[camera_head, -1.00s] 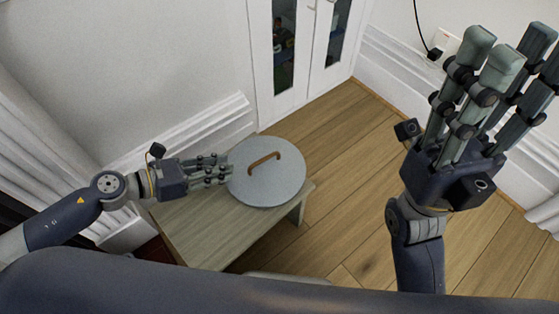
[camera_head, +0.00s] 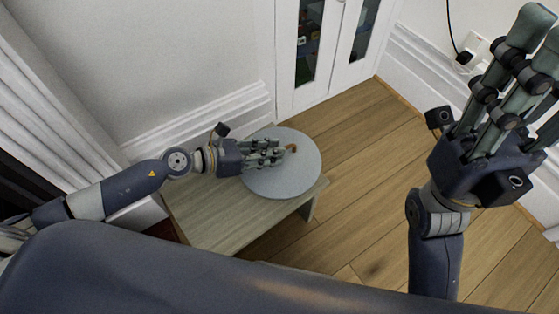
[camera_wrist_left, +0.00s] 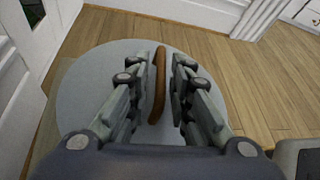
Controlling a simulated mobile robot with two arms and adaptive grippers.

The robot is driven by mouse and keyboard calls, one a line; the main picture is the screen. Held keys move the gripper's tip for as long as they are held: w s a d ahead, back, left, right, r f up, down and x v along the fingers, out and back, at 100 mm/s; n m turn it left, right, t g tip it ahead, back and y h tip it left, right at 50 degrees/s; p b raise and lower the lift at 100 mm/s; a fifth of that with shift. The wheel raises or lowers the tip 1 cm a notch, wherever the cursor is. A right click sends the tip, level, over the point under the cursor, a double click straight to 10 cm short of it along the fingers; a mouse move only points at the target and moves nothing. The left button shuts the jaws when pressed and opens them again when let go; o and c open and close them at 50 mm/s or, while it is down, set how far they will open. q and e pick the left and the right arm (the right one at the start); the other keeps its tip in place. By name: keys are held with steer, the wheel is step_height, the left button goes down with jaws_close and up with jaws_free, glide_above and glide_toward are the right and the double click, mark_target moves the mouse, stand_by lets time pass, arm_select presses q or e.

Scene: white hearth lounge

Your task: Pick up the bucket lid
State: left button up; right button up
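The bucket lid (camera_head: 283,178) is a round grey disc with a brown arched handle (camera_head: 291,148). It lies at the right end of a small wooden table. My left gripper (camera_head: 284,152) reaches over the lid from the left, its fingertips at the handle. In the left wrist view the handle (camera_wrist_left: 158,85) stands between the spread fingers of the left gripper (camera_wrist_left: 160,80), with gaps on both sides, over the lid (camera_wrist_left: 75,90). The fingers hide part of the lid and handle in the head view. My right gripper (camera_head: 535,75) is raised at the right, its fingers apart and empty.
The wooden table (camera_head: 215,215) has bare top to the left of the lid. A white wall with baseboard (camera_head: 200,125) is behind it, and a white glass-doored cabinet (camera_head: 330,80) stands beyond. Wooden floor (camera_head: 370,180) is clear to the right. A power outlet (camera_head: 472,48) is on the wall.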

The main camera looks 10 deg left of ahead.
arm_select(q)
steer(key=shift+w+d+f, duration=0.1)
steer(key=shift+w+d, duration=0.2)
steer(key=shift+d, duration=0.05)
jaws_close()
